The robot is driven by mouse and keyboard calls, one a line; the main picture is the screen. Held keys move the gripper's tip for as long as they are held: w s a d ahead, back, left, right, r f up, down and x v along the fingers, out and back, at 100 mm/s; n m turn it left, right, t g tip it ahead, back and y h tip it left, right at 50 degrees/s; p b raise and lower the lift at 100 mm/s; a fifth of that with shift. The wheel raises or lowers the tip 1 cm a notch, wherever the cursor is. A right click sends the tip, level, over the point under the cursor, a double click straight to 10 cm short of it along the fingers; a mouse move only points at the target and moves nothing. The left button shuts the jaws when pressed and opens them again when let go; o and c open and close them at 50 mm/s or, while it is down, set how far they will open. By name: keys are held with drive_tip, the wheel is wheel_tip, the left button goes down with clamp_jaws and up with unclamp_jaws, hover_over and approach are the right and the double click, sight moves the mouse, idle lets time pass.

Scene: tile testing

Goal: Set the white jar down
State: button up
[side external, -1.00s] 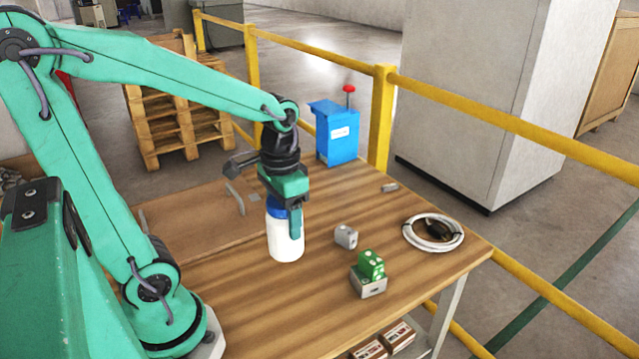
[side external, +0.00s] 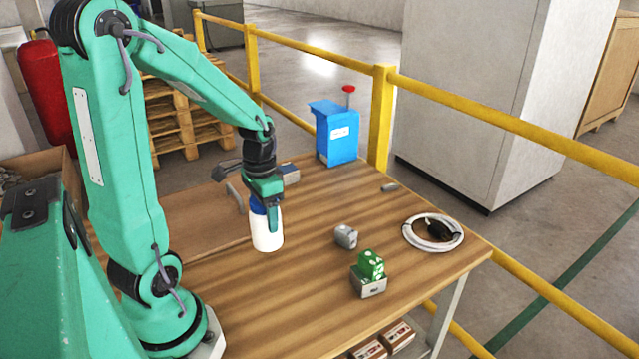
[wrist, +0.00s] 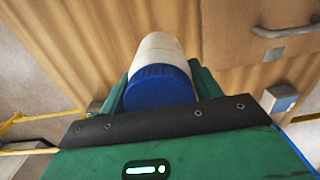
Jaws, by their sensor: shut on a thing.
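The white jar (side external: 267,238) with a blue lid is upright over the left part of the wooden table (side external: 310,270). My gripper (side external: 268,218) is shut on it from above, with a finger down its side near the lid. I cannot tell whether its base touches the table. In the wrist view the jar (wrist: 158,47) and its blue lid (wrist: 160,86) sit between the two green fingers. The fingers hide part of the jar's sides.
A blue box (side external: 337,135) stands at the back. A brown panel with a handle (side external: 235,197) is behind-left. Front table space is clear.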

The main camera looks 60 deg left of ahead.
sight(266, 226)
drive_tip(key=shift+f, duration=2.05)
drive_tip(key=shift+f, duration=0.15)
drive_tip(key=o, duration=1)
drive_tip(key=shift+r, duration=6.2)
